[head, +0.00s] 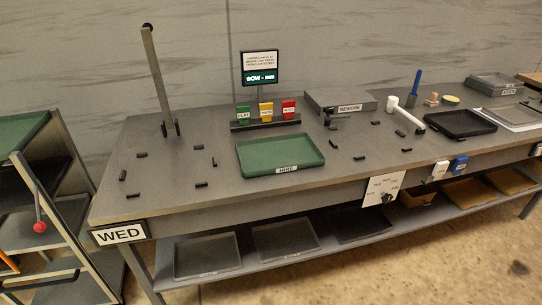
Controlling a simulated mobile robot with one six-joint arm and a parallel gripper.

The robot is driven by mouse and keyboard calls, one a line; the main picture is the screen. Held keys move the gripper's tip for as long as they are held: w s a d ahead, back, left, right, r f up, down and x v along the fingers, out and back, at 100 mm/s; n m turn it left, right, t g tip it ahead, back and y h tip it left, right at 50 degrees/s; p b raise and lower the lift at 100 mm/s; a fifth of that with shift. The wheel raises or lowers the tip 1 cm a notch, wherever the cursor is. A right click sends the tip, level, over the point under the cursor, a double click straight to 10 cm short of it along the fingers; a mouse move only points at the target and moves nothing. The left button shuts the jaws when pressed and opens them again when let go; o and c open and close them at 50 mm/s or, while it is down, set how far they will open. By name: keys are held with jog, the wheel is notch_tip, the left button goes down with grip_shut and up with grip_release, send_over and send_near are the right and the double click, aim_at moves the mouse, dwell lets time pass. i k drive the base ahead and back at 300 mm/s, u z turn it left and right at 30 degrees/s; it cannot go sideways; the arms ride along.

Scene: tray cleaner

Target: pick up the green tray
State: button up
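A green tray (279,153) lies flat on the grey workbench (215,170), near the middle of its front half. It looks empty, and a small white label is on its front edge. Another green surface (20,131), perhaps a second tray, is on top of the rack at the far left and is cut off by the picture edge. My gripper is not in view.
Small black blocks (201,185) are scattered around the green tray. A tilted grey post (154,75) stands at the back left. Behind the tray are coloured cards (266,111) and a sign (261,67). A black tray (460,123) is to the right. Trays fill the lower shelf (284,238).

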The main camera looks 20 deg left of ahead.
aim_at(277, 154)
jog(key=z, duration=0.05)
jog(key=i, duration=0.45)
jog(key=u, duration=0.2)
jog(key=k, duration=0.2)
jog(key=u, duration=2.75)
jog(key=i, duration=0.45)
jog(key=z, duration=0.05)
